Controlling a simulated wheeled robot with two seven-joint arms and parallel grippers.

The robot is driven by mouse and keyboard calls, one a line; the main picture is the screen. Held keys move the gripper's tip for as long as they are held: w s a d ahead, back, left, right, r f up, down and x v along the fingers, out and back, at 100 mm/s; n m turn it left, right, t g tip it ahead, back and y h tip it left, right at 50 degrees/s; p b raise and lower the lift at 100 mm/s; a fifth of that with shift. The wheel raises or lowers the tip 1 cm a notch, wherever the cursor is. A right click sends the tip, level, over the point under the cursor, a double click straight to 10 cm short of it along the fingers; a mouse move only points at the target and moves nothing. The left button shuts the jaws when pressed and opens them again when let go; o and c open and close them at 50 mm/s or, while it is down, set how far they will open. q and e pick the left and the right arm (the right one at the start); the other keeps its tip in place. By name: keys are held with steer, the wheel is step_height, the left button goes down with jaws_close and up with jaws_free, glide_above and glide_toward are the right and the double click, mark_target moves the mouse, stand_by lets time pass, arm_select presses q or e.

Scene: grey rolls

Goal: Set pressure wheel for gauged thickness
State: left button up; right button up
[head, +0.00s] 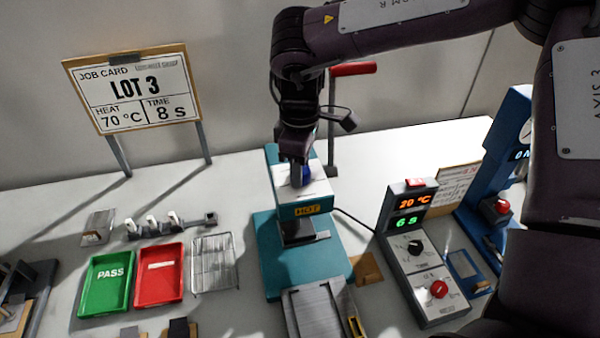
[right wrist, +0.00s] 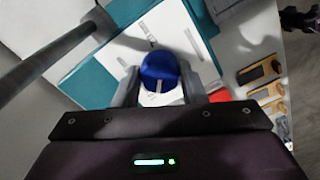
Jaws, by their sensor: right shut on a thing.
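The pressure wheel is a blue knob (head: 306,174) on top of the teal press (head: 270,232), whose white head carries a HOT label (head: 307,210). It also shows in the right wrist view (right wrist: 159,68), with a pale mark on its near side. My right gripper (head: 297,165) comes down from above and is shut on the wheel, one finger on each side in the right wrist view (right wrist: 159,88). It partly hides the wheel in the head view. My left gripper does not show.
A control box (head: 425,260) reads 20 °C and 6 S. The job card (head: 128,90) says LOT 3, 70 °C, 8 S. A red-handled lever (head: 352,69) stands behind the press. A green PASS tray (head: 105,284), red tray (head: 160,277) and wire rack (head: 214,264) lie left.

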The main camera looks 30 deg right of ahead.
steer(key=shift+f+n+b, duration=0.15)
steer(key=shift+n+b, duration=0.4)
steer(key=shift+n, duration=0.35)
steer(key=n+b, duration=0.1)
steer(key=n, duration=0.1)
steer(key=shift+n, duration=0.4)
steer(key=n, duration=0.2)
steer(key=shift+n, duration=2.2)
steer(key=o, duration=1)
